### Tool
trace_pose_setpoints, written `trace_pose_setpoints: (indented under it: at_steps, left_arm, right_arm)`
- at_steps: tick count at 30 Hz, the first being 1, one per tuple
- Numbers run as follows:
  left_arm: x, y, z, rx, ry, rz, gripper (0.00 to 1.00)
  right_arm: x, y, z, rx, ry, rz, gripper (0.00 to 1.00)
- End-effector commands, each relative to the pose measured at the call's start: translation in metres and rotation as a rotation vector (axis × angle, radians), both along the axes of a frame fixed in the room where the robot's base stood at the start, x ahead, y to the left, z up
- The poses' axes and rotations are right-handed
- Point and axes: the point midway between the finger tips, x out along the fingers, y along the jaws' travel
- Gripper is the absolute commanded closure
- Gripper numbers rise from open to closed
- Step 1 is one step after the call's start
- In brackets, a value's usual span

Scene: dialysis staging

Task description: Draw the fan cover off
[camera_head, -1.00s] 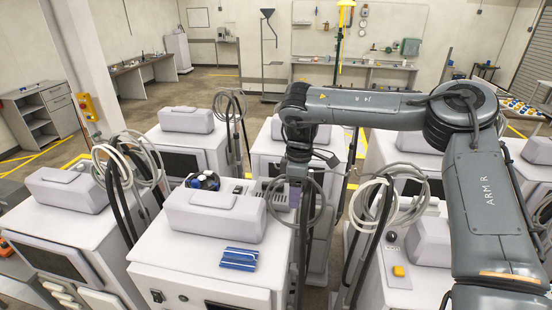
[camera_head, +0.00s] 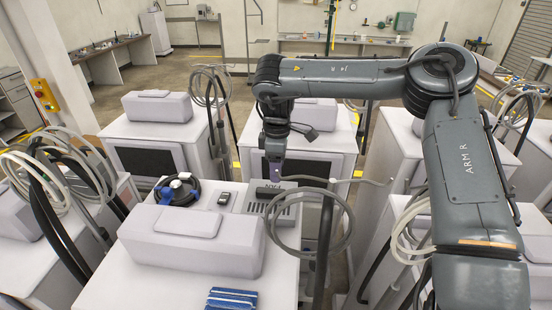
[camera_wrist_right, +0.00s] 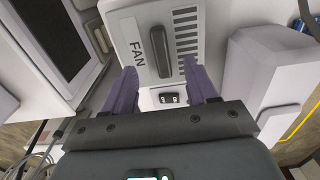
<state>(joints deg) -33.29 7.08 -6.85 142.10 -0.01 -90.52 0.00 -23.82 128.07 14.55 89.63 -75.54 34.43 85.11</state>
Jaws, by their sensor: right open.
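The fan cover (camera_head: 290,209) is a light panel with dark slots at the back right of the central white machine's top. In the right wrist view the fan cover (camera_wrist_right: 209,48) carries a "FAN" label and a dark bar handle (camera_wrist_right: 162,53). My right gripper (camera_wrist_right: 163,78) is open, its two purple fingers on either side of the handle's near end in that view. I cannot tell whether they touch the cover. In the head view the right gripper (camera_head: 274,172) is above the cover's far edge, partly hidden by its own wrist. My left gripper is not in view.
The central machine (camera_head: 120,275) also bears a raised grey housing (camera_head: 190,240), a black coil with blue parts (camera_head: 178,190), a small dark switch (camera_head: 224,198) and blue packets (camera_head: 231,299). A hose loop (camera_head: 345,235) hangs beside the cover. Other machines stand close around.

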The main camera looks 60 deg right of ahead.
Motion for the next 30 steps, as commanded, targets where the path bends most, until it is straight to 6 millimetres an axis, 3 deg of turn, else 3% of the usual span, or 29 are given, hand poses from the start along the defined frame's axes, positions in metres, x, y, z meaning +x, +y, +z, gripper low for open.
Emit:
trace_pose_setpoints:
  at_steps: [15,21,30]
  left_arm:
    - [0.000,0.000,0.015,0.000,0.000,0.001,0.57]
    - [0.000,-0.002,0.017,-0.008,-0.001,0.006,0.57]
    - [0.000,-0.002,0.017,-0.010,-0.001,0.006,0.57]
  right_arm:
    - [-0.001,0.000,-0.073,0.001,0.003,0.001,0.43]
    - [0.000,0.000,-0.085,0.000,0.000,0.000,0.43]
    - [0.000,0.000,-0.088,0.000,-0.001,0.000,0.43]
